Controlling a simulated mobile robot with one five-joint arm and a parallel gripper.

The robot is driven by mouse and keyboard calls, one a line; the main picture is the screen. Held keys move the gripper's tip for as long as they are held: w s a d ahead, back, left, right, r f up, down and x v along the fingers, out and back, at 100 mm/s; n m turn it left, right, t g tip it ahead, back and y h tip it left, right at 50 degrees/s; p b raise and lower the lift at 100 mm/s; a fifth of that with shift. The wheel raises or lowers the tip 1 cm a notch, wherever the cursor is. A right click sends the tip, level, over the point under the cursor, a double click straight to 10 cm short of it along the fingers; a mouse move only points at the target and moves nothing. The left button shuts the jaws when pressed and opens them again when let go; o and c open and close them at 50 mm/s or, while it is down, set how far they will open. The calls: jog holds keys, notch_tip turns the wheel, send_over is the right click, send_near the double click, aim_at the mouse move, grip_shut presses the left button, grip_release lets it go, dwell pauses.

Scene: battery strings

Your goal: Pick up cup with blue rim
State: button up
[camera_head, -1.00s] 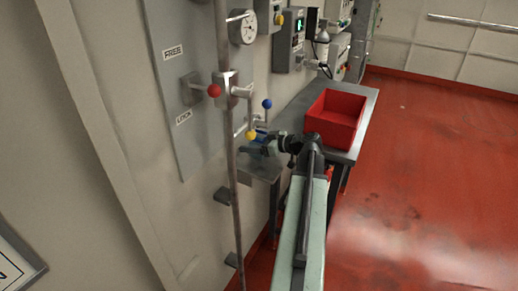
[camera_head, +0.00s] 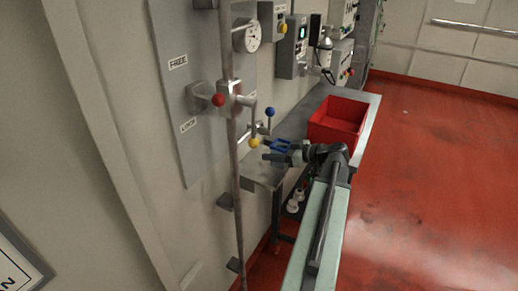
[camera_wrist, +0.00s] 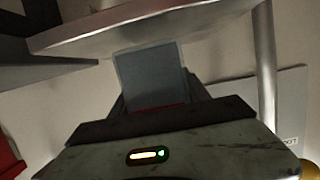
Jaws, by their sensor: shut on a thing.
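A small thing with a blue rim (camera_head: 281,146), which I take for the cup, shows in the head view at the tip of my gripper (camera_head: 272,155). It is over the near end of the metal table, beside the wall. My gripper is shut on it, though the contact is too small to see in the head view. In the wrist view a grey flat piece (camera_wrist: 150,75) stands between the dark parts of my gripper. No blue rim can be made out there, and I cannot tell whether this piece is part of the cup.
A red bin (camera_head: 338,120) stands on the metal table (camera_head: 366,124). A vertical pipe (camera_head: 234,170) with levers stands to the left, with a red knob (camera_head: 218,100), a yellow knob (camera_head: 254,142) and a blue knob (camera_head: 270,112). The red floor at right is clear.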

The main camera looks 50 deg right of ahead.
jog(key=s+d, duration=0.2)
jog(key=s, duration=0.8)
jog(key=shift+d+r, duration=0.15)
jog(key=shift+d, duration=0.05)
